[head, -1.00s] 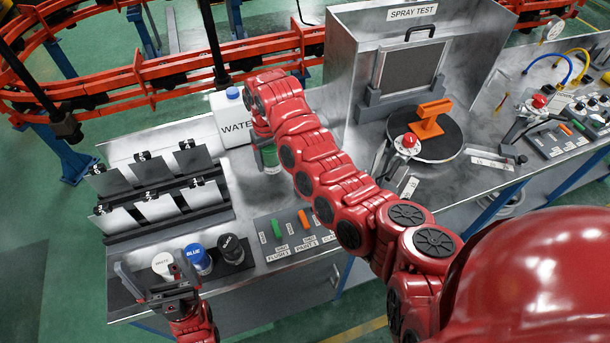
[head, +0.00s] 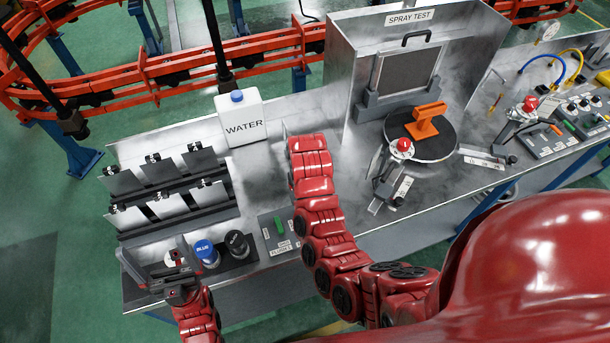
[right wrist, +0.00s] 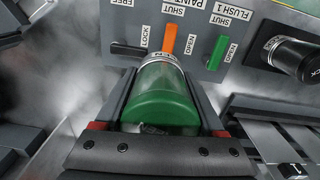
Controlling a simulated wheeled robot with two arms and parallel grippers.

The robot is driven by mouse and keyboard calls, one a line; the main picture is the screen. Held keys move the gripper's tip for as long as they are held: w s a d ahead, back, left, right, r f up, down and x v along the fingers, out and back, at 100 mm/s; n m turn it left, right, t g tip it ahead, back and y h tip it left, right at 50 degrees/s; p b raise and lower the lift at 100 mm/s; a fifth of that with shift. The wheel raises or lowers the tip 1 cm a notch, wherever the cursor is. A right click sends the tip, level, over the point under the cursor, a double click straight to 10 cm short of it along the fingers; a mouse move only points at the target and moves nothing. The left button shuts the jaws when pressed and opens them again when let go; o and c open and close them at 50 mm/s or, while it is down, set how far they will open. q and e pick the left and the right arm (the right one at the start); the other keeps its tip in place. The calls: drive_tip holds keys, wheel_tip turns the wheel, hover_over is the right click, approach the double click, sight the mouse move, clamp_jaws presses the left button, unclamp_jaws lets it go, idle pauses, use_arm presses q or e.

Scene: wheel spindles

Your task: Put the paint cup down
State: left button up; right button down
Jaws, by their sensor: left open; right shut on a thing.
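The paint cup (right wrist: 165,100) is green with a pale label band; it shows in the right wrist view between the fingers of my right gripper (right wrist: 163,85), which is shut on it. Whether its underside touches the bench cannot be told. In the head view my right arm hides the cup and most of that gripper. My left gripper (head: 158,264) is open at the bench's left front corner, over or beside a largely hidden white cup. A blue cup (head: 205,252) and a black cup (head: 237,243) stand to its right on a dark strip.
A valve panel (head: 280,234) with orange and green levers lies close to the held cup; it also shows in the right wrist view (right wrist: 215,22). A water container (head: 240,120), a rack of grey plates (head: 170,190) and a turntable with an orange part (head: 427,120) stand behind.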

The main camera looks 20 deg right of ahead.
drive_tip(key=w+d+b, duration=0.1)
drive_tip(key=w+b, duration=0.2)
drive_tip(key=w+d+f+b, duration=0.1)
drive_tip(key=w+b, duration=0.1)
drive_tip(key=w, duration=0.1)
drive_tip(key=w+d+b, duration=0.1)
drive_tip(key=w+b, duration=0.2)
drive_tip(key=shift+w+d+f+b, duration=0.2)
drive_tip(key=shift+w+f+b, duration=0.1)
drive_tip(key=shift+w, duration=0.1)
drive_tip(key=shift+w+d+r, duration=0.1)
drive_tip(key=shift+w+r, duration=0.1)
drive_tip(key=shift+w, duration=0.2)
wheel_tip(320, 180, down, 3)
drive_tip(key=shift+s+r+p, duration=0.1)
drive_tip(key=shift+p, duration=1.05)
drive_tip(key=shift+f, duration=0.35)
drive_tip(key=shift+f+b, duration=0.35)
drive_tip(key=shift+c, duration=0.2)
unclamp_jaws()
drive_tip(key=shift+r, duration=0.1)
drive_tip(key=shift+o, duration=0.2)
